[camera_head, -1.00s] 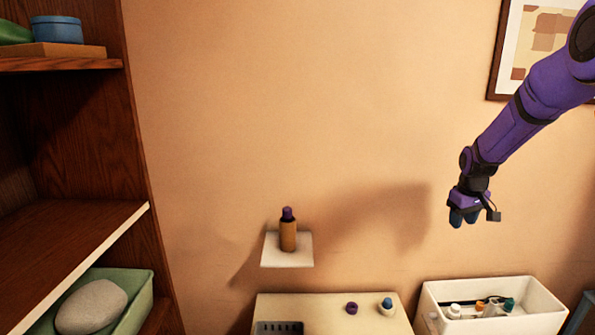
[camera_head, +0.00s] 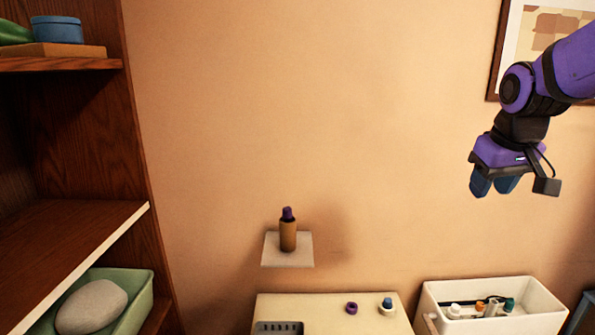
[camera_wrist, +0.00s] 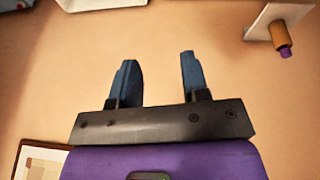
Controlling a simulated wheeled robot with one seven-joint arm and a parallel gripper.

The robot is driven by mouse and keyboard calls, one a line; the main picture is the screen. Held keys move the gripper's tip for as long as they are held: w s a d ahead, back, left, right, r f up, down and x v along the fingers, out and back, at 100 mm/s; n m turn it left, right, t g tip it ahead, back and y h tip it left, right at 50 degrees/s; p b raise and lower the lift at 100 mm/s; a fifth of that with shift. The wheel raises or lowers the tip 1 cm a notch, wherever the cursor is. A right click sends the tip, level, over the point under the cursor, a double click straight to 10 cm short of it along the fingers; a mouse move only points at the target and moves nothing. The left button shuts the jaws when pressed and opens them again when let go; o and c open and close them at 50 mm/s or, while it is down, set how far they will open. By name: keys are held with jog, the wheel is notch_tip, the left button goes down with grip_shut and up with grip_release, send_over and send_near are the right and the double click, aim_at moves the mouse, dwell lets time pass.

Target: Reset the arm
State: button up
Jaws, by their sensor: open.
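My purple gripper (camera_head: 493,184) hangs in the air at the right of the head view, above the white bin, with its blue fingers pointing down. In the wrist view my gripper (camera_wrist: 157,72) shows its two blue fingers apart with nothing between them. The wall lies behind them. A brown bottle with a purple cap (camera_head: 288,232) stands upright on a small white wall shelf (camera_head: 273,260), well to the left of my gripper. The bottle also shows at the upper right of the wrist view (camera_wrist: 279,35), apart from the fingers.
A white bin (camera_head: 490,325) with several bottles stands at the lower right. A cream counter (camera_head: 330,317) holds a purple ring (camera_head: 351,308) and a blue-capped item (camera_head: 387,306). A wooden shelf unit (camera_head: 75,225) fills the left. A framed picture (camera_head: 507,45) hangs upper right.

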jog(key=s+a, duration=0.2)
jog(key=s, duration=0.7)
jog(key=s+a+m+t, duration=0.1)
jog(key=s+a, duration=0.1)
jog(key=s, duration=0.7)
jog(key=shift+s+a+r+y, duration=0.15)
jog(key=shift+s+r+y, duration=0.2)
jog(key=shift+r+y, duration=0.05)
